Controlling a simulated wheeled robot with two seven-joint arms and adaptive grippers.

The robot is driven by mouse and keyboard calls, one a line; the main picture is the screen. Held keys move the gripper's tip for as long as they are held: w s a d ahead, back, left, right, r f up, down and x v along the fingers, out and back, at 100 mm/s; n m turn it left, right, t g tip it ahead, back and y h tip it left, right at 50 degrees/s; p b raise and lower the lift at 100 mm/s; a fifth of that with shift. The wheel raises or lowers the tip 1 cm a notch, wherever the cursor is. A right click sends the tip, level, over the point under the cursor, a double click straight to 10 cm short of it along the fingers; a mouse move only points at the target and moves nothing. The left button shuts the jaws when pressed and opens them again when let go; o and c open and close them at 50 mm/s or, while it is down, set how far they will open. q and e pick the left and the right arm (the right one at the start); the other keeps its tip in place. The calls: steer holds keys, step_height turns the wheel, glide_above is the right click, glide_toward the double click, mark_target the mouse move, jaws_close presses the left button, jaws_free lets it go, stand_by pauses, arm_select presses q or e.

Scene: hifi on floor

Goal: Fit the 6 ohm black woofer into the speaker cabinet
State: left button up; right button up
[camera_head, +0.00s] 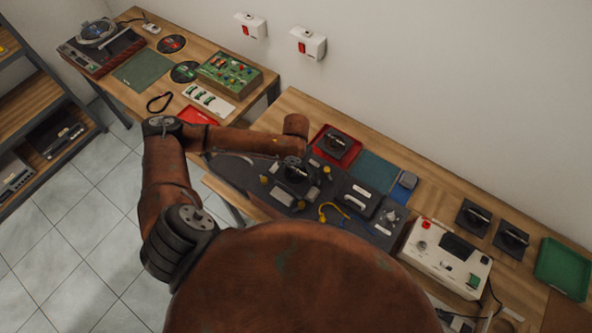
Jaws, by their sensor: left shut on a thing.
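My left arm reaches in from the left, and its gripper (294,163) points down over the dark grey work surface on the right-hand bench. It is shut on a dark round thing (299,174), which looks like a black woofer; the arm partly hides it and no label is readable. I cannot tell whether it touches the surface below. Another black driver (335,144) sits in a red tray just right of the gripper. Two more black square drivers (473,216) (511,240) lie farther right. I cannot clearly make out the speaker cabinet. My right gripper is not in view.
A white tester box (446,256) stands on the right bench, with a green tray (564,268) beyond it. A blue-green mat (374,172) lies behind the work surface. The left bench holds a turntable (101,42) and a green circuit box (229,75). Shelves stand at far left.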

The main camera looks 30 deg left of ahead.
arm_select(q)
steer(key=shift+f+b, duration=0.55)
steer(key=shift+f, duration=1)
steer(key=o, duration=1.8)
steer(key=shift+f, duration=0.1)
step_height(320, 180, up, 12)
steer(key=shift+r, duration=0.1)
step_height(320, 180, up, 8)
steer(key=p, duration=0.9)
